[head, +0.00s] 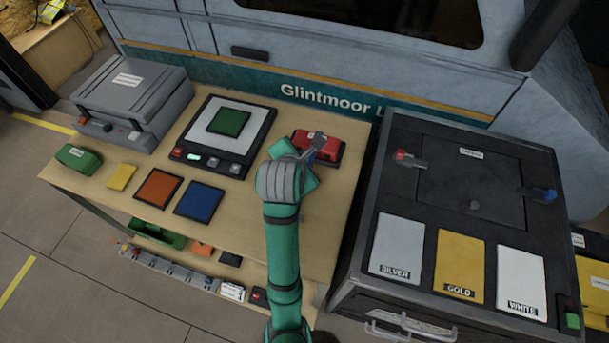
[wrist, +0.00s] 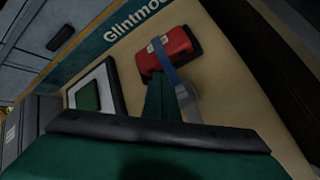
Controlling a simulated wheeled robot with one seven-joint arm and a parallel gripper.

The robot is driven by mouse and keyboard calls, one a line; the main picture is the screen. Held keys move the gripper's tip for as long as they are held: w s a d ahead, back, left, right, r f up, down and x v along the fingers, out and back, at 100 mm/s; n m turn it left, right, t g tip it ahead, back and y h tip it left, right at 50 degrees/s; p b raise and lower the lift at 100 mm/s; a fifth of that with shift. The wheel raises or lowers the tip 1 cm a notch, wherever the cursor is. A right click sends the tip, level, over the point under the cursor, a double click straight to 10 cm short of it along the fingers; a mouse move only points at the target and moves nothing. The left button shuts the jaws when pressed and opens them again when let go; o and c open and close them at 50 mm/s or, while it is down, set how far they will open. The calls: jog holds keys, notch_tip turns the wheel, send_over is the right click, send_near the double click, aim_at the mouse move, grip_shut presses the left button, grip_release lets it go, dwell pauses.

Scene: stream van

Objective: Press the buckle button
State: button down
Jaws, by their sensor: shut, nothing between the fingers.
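A red box-shaped unit (head: 330,150) with a small white label stands on the wooden bench, at its back right. I take it to be the buckle; its button cannot be made out. My gripper (head: 318,141) is shut and empty, its narrow blue-grey fingers reaching over the front of the unit and covering part of it. In the wrist view the red unit (wrist: 181,48) lies at upper middle, with my gripper (wrist: 157,44) across its left part near the label. I cannot tell whether the fingertips touch it.
Left of it is a pad (head: 240,117) with a green square and small buttons. A grey case (head: 132,95), a green block (head: 78,158) and coloured squares lie further left. A dark cabinet (head: 500,170) with levers stands close on the right. The van wall rises behind.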

jog(key=shift+w+d+f, duration=0.1)
jog(key=shift+f, duration=3.85)
jog(key=shift+f, duration=0.15)
jog(key=shift+f, duration=0.3)
jog(key=shift+f, duration=0.5)
jog(key=shift+r, duration=0.95)
